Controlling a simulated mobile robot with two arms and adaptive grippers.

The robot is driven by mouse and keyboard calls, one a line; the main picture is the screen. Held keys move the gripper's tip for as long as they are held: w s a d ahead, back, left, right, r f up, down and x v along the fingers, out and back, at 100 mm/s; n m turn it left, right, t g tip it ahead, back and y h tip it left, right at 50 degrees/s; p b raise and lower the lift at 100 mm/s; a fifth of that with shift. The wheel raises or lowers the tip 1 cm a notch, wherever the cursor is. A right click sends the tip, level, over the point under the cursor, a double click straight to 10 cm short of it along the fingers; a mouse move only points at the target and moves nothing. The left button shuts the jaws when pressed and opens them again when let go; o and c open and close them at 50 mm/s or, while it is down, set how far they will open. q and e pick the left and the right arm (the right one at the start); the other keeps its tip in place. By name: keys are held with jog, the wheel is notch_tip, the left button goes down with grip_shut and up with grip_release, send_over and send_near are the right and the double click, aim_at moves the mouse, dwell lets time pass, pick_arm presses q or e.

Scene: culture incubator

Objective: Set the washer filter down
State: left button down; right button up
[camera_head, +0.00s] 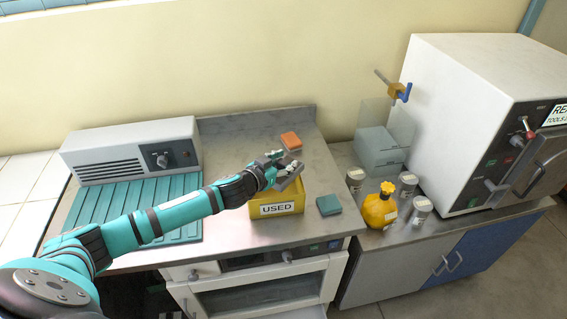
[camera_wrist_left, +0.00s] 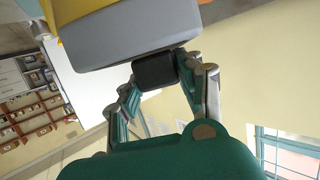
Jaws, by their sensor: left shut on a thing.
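My left gripper (camera_head: 274,160) is over the yellow bin marked USED (camera_head: 277,209) on the steel counter. It is shut on a grey block with a dark grip, which I take to be the washer filter (camera_head: 289,182). In the left wrist view the filter's grey body (camera_wrist_left: 135,32) fills the top, and its dark grip sits between the fingertips (camera_wrist_left: 157,70). I cannot tell whether the filter touches the bin's inside or hangs above it. My right gripper is in neither view.
An orange block (camera_head: 291,140) lies behind the bin and a teal block (camera_head: 329,205) to its right. A teal ribbed mat (camera_head: 125,212) and a grey device (camera_head: 132,150) are on the left. A yellow flask (camera_head: 380,208) and several jars stand on the right counter.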

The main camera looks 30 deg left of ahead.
pick_arm(q)
jog(key=shift+w+f, duration=0.1)
jog(key=shift+f, duration=0.5)
jog(key=shift+f, duration=0.2)
jog(key=c, duration=0.8)
grip_release()
jog(key=shift+c, duration=0.2)
